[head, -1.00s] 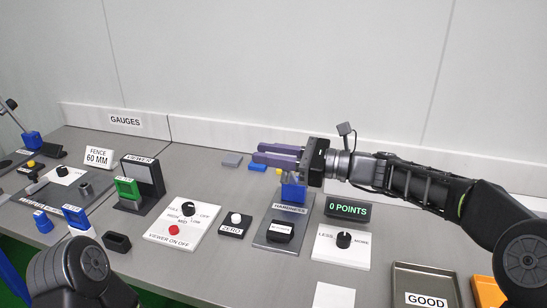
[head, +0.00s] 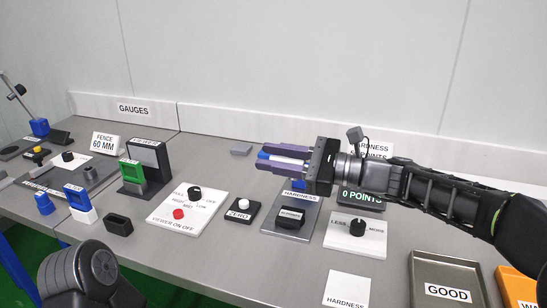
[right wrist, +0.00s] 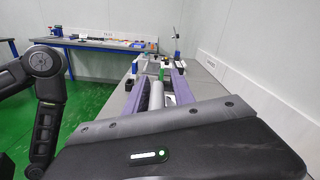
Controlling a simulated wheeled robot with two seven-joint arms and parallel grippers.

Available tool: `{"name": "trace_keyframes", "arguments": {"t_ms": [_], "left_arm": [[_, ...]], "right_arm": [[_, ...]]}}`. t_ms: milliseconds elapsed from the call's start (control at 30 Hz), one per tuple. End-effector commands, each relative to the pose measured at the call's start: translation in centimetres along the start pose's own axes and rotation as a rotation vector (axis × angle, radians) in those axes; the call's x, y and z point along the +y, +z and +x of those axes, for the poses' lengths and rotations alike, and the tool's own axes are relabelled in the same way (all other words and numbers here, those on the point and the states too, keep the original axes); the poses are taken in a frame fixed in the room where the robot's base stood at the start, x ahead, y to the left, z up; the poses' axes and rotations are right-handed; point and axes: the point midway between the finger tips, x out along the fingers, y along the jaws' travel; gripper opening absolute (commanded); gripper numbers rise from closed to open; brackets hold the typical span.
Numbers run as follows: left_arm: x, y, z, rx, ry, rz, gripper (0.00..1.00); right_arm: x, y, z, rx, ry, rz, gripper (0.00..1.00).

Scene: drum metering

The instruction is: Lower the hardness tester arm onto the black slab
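The hardness tester (head: 297,214) is on a grey plate labelled HARDNESS, with a blue post mostly hidden behind my right gripper. The black slab (head: 290,219) lies on that plate. My right gripper (head: 284,161) is level above and behind the slab, its two purple fingers apart. White and blue parts show between them. In the right wrist view a pale grey cylinder (right wrist: 168,92) lies between the fingers; I cannot tell whether it is the tester arm or whether they touch it. My left gripper is out of view.
The 0 POINTS display (head: 361,196) and LESS/MORE dial (head: 357,228) stand right of the tester. The ZERO button (head: 243,205) is to its left, then the viewer panel (head: 187,208). The GOOD tray (head: 445,268) is front right.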

Motion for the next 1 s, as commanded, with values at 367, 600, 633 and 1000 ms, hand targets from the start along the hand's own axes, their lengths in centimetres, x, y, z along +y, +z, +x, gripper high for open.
{"name": "trace_keyframes", "arguments": {"t_ms": [367, 600, 633, 1000], "left_arm": [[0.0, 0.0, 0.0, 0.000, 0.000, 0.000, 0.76], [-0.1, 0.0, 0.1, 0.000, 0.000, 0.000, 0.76], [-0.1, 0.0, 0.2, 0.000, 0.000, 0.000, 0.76], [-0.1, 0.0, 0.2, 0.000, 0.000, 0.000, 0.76]], "right_arm": [[-0.1, 0.0, -0.2, 0.000, -0.001, -0.001, 0.37], [-0.1, 0.0, -2.9, 0.001, -0.004, -0.002, 0.37], [-0.1, 0.0, -3.4, 0.001, -0.003, -0.001, 0.37], [0.0, -0.1, -7.8, 0.001, 0.000, 0.000, 0.37]]}}
